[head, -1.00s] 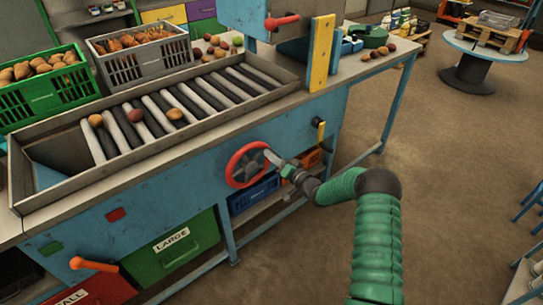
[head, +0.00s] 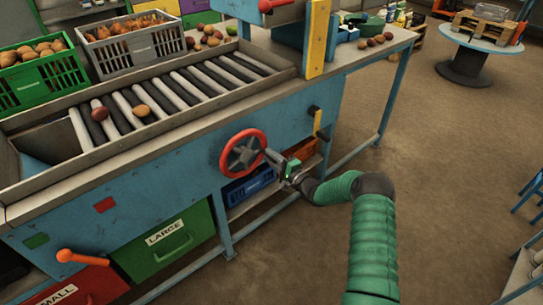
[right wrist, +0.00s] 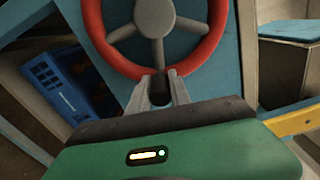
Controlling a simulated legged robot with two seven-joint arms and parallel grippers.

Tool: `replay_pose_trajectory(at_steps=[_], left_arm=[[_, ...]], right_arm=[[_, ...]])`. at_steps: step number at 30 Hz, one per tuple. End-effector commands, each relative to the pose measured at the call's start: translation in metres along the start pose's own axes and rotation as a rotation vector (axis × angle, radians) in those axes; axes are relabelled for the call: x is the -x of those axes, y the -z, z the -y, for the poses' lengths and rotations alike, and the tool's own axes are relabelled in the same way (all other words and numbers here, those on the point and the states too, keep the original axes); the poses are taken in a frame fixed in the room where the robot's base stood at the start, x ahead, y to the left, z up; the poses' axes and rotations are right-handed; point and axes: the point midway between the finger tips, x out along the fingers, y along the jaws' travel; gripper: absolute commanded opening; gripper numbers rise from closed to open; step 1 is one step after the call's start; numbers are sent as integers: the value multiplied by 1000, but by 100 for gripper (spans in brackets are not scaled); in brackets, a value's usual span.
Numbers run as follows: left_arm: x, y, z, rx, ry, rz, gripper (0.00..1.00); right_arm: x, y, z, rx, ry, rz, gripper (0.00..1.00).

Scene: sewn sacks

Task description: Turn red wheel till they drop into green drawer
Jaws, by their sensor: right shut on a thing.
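The red wheel (head: 243,153) is on the blue front panel of the sorting bench. My right gripper (head: 270,158) reaches it from the right. In the right wrist view its fingers (right wrist: 166,92) are shut on a small dark handle (right wrist: 173,86) at the wheel's lower rim (right wrist: 155,70). Two reddish-brown round items, one darker (head: 101,113) and one lighter (head: 141,110), rest on the black and white rollers (head: 165,100). The green drawer (head: 185,238), labelled LARGE, is below the panel, left of the wheel. Its inside is hidden. My left gripper is out of view.
A red drawer (head: 95,285) labelled SMALL and an orange lever (head: 82,257) are at lower left. A blue bin (head: 250,186) sits beneath the wheel. Full green (head: 32,80) and grey (head: 135,48) crates stand behind the rollers. Open floor lies right.

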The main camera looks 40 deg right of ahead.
Motion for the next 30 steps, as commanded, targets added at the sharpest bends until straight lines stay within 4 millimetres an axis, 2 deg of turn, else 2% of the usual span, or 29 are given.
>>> replay_pose_trajectory(at_steps=[6,18,21,30], left_arm=[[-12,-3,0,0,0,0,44],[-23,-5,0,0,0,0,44],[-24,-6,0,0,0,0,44],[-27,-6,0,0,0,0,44]], right_arm=[[1,-1,-22,-207,-3,-8,0],[2,-16,-48,-545,-7,-7,0],[2,-20,-52,-599,-8,-7,0],[2,-28,-59,-591,-12,-5,0]])
